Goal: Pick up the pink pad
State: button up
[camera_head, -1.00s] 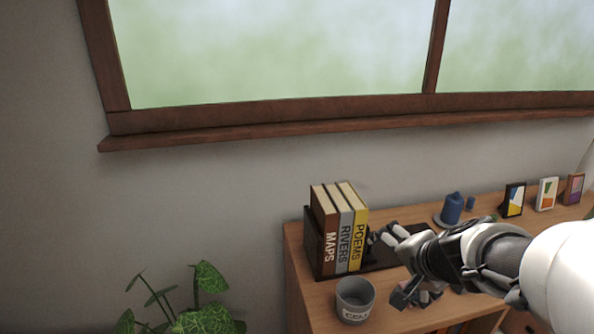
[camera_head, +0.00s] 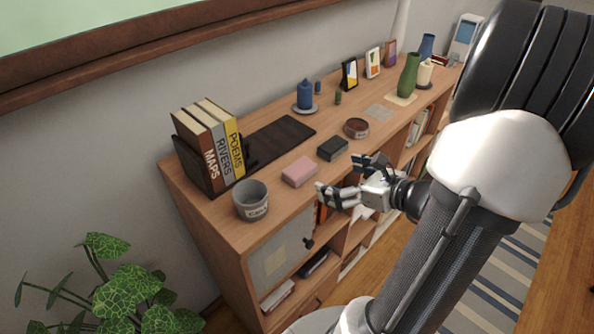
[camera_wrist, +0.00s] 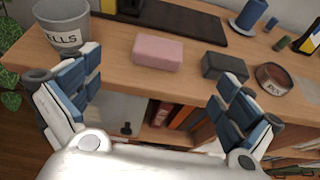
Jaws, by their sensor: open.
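The pink pad (camera_head: 299,171) is a small pink block lying flat on the wooden cabinet top, near its front edge. In the wrist view the pink pad (camera_wrist: 157,52) shows ahead of my gripper, between the lines of its two fingers. My gripper (camera_head: 352,178) is open and empty, in front of the cabinet's front edge and to the right of the pad. In the wrist view my gripper (camera_wrist: 160,95) has its blue-padded fingers spread wide. Nothing touches the pad.
A grey cup (camera_head: 251,201) stands left of the pad, and a black block (camera_head: 333,148) lies close to its right. Behind are a dark mat (camera_head: 280,141) and upright books (camera_head: 211,142). A round reddish-brown dish (camera_head: 356,128) is farther right.

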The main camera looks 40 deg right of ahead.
send_near(299, 167)
jog(key=b+x, duration=0.1)
jog(key=x, duration=0.4)
jog(key=shift+r, duration=0.15)
jog(key=shift+f+x, duration=0.2)
jog(key=shift+x, duration=2.55)
jog(key=shift+s, duration=0.15)
jog(key=c, duration=1.1)
jog(key=shift+r, duration=0.15)
